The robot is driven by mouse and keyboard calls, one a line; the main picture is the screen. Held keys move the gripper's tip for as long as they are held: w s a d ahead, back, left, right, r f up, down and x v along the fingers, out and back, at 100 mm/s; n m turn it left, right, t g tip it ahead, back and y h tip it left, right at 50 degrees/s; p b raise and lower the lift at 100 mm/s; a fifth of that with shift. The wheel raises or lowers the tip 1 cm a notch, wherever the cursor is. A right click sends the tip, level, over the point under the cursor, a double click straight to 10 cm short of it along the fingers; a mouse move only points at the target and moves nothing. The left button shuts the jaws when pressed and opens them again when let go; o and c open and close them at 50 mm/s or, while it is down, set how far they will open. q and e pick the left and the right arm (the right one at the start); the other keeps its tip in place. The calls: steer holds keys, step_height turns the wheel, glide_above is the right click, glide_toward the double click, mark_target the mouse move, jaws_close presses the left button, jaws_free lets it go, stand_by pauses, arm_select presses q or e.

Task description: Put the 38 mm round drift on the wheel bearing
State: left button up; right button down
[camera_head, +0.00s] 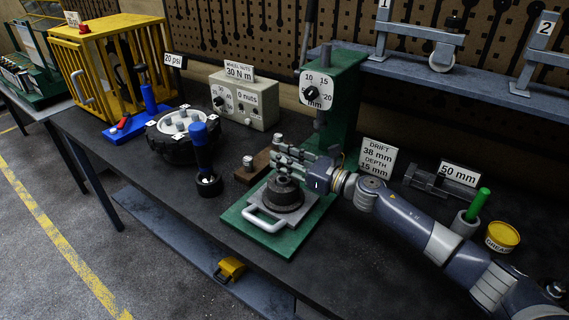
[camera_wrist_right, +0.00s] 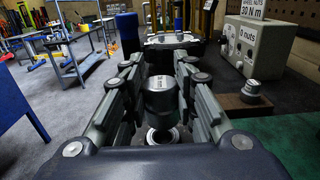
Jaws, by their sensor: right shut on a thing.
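My right gripper (camera_head: 283,160) is over the press, shut on a dark round drift. In the right wrist view the drift (camera_wrist_right: 160,98) stands upright between the two fingers, with a pale label on its top. A bright ring, apparently the wheel bearing (camera_wrist_right: 163,135), shows just below the drift. In the head view the dark round hub (camera_head: 283,196) sits on the press plate under the gripper. The fingers hide most of the drift there, and I cannot tell whether it touches the bearing. My left gripper is not in view.
A wooden block (camera_head: 252,167) bears a smaller metal drift (camera_head: 248,161). A blue-handled tool (camera_head: 202,150) and a tyre (camera_head: 180,132) are to the left. A grease tin (camera_head: 501,238) is at right.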

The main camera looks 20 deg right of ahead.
steer(key=shift+f, duration=0.95)
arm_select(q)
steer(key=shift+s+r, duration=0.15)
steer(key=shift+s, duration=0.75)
arm_select(e)
steer(key=shift+f, duration=0.15)
steer(key=c, duration=1.3)
jaws_free()
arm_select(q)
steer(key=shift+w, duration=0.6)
arm_select(e)
steer(key=shift+s, duration=0.1)
